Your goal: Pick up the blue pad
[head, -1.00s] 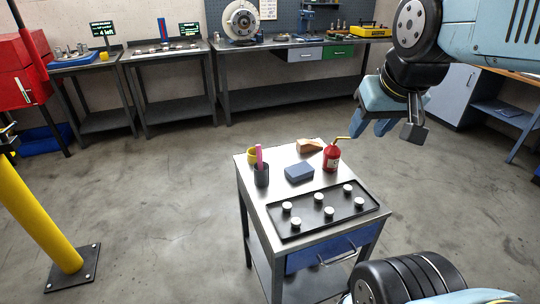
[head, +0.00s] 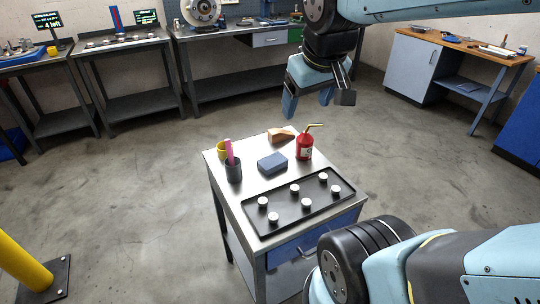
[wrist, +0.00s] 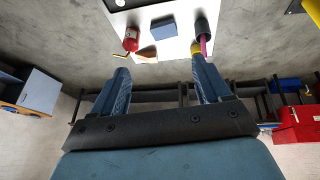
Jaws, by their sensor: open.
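The blue pad (head: 272,163) is a small blue-grey block lying flat on the steel cart top (head: 250,190), near the middle. It also shows in the wrist view (wrist: 163,29), beyond and between my fingers. My gripper (head: 306,108) is open and empty, with its fingers pointing down. It hangs in the air above the far side of the cart, apart from the pad. In the wrist view my gripper's two fingers (wrist: 162,78) are spread wide.
A red oil can (head: 304,147) stands right of the pad. A tan wedge-shaped block (head: 281,135) lies behind it. A dark cup (head: 233,172) with a pink item and a yellow item (head: 223,147) stand left. A black tray (head: 313,207) with several white pieces lies in front.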

